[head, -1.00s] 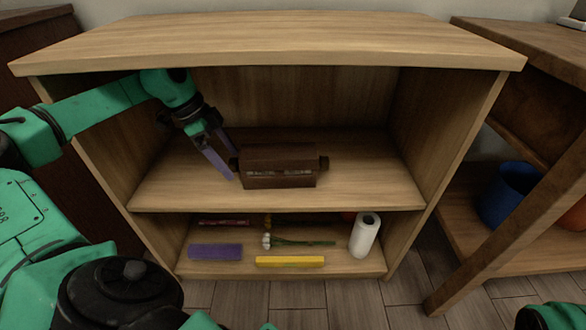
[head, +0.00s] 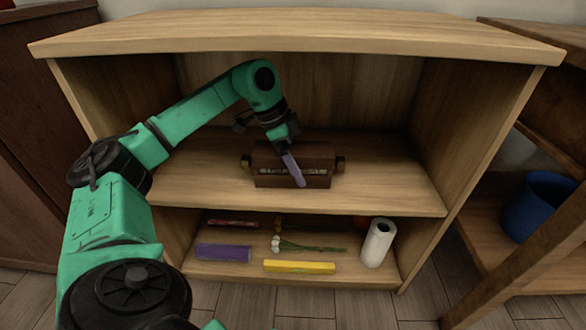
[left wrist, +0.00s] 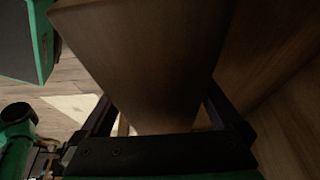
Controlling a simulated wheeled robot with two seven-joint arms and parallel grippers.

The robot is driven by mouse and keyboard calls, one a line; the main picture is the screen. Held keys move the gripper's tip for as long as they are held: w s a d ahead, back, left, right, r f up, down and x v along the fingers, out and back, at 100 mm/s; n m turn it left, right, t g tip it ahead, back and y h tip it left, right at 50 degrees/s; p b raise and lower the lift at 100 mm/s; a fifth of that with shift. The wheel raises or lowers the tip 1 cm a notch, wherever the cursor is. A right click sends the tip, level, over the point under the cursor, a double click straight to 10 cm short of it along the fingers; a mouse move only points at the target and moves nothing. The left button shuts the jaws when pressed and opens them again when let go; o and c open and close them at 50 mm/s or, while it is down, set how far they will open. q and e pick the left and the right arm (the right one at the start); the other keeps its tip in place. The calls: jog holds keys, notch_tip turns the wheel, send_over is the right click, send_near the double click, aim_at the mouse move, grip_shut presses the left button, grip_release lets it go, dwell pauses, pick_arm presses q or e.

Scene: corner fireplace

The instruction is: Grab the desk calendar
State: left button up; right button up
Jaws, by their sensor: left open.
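The desk calendar (head: 318,158) is a dark brown wooden box with round knobs at both ends and a pale strip of markings along its front. It stands on the middle shelf board of the wooden shelf unit. My left gripper (head: 294,172) is open, with its purple-grey fingers pointing down at the calendar and hiding part of its front. In the left wrist view a large dark brown wooden surface, which looks like the calendar (left wrist: 150,60), shows between the two spread fingers (left wrist: 162,112). Contact cannot be made out. My right gripper is out of view.
The shelf unit's top board (head: 300,40) overhangs my arm. The lower shelf holds a purple block (head: 223,252), a yellow bar (head: 299,267), white flowers (head: 305,245) and a paper roll (head: 378,243). A blue pot (head: 538,207) stands on the right-hand shelf.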

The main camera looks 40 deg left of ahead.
pick_arm(q)
jog(key=shift+r, duration=0.1)
jog(key=c, duration=1.4)
